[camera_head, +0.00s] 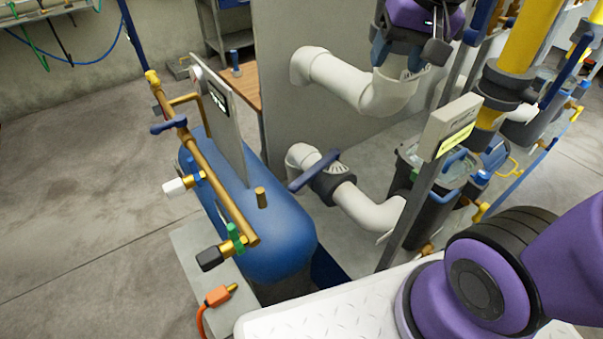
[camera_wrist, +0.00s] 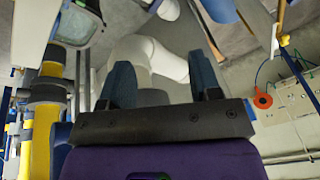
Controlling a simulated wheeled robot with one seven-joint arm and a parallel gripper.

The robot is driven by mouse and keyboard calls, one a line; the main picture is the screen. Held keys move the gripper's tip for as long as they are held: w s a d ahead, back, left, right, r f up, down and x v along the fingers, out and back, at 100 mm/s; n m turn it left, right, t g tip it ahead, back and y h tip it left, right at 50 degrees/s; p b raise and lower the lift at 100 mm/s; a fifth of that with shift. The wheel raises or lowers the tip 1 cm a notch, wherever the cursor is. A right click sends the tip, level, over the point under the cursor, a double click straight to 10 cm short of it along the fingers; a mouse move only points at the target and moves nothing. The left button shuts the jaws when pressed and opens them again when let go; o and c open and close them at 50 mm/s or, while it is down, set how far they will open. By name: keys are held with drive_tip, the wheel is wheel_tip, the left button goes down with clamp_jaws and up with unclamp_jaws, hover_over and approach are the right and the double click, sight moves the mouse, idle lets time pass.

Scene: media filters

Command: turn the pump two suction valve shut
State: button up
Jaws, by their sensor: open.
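A valve with a blue lever handle (camera_head: 314,170) and a dark grey body (camera_head: 334,184) sits on the lower white pipe (camera_head: 368,208). Its lever lies across the pipe in the picture. I cannot read a label that tells whether it is the pump two suction valve. My gripper (camera_head: 397,62) is at the top of the head view, by the upper white pipe (camera_head: 340,80), well above that lever. In the wrist view my gripper (camera_wrist: 161,72) has its two blue fingers apart, with a white pipe elbow (camera_wrist: 150,55) beyond them. A grey part (camera_wrist: 152,97) shows between the fingers; its contact is unclear.
A post-mounted box with a yellow label (camera_head: 450,128) stands right of the lower valve. A blue tank (camera_head: 270,235) with brass piping (camera_head: 215,185) stands left. Yellow pipes (camera_head: 530,35) and dark filter housings crowd the right. The floor (camera_head: 80,190) at left is clear.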

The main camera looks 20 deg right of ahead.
drive_tip(key=w+a+f+m+g, duration=0.1)
drive_tip(key=w+a+f+m, duration=0.1)
drive_tip(key=w+f, duration=0.4)
drive_tip(key=m+g+h, duration=0.1)
drive_tip(key=m+g, duration=0.2)
drive_tip(key=m, duration=0.4)
hover_over(308, 173)
wheel_tip(308, 173, down, 25)
wheel_tip(308, 173, down, 12)
drive_tip(key=shift+r, duration=0.1)
clamp_jaws()
drive_tip(key=shift+w+a+m, duration=0.35)
drive_tip(key=shift+w+m, duration=0.3)
drive_tip(key=shift+w, duration=0.05)
drive_tip(key=shift+w+a+m, duration=0.3)
drive_tip(key=shift+w+m, duration=0.35)
drive_tip(key=shift+w, duration=0.05)
